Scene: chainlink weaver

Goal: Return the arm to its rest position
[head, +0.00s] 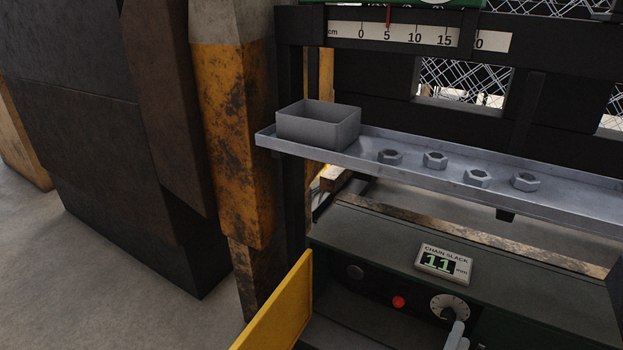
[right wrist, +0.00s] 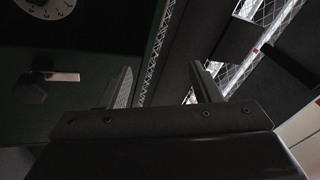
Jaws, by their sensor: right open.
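My right gripper (right wrist: 163,85) shows in the right wrist view with its two fingers spread wide apart. Nothing is visible between them. In the head view, a pale grey part (head: 456,332) stands at the bottom edge just below the dial; I cannot tell whether it is a fingertip of mine. My left gripper is not in the head view.
A dark green control box has a yellow door (head: 280,305) standing open, a red button (head: 398,302), a white dial (head: 450,307) and a chain slack display reading 11 mm (head: 444,264). Above, a metal shelf (head: 360,162) carries a grey bin (head: 318,126) and several nuts.

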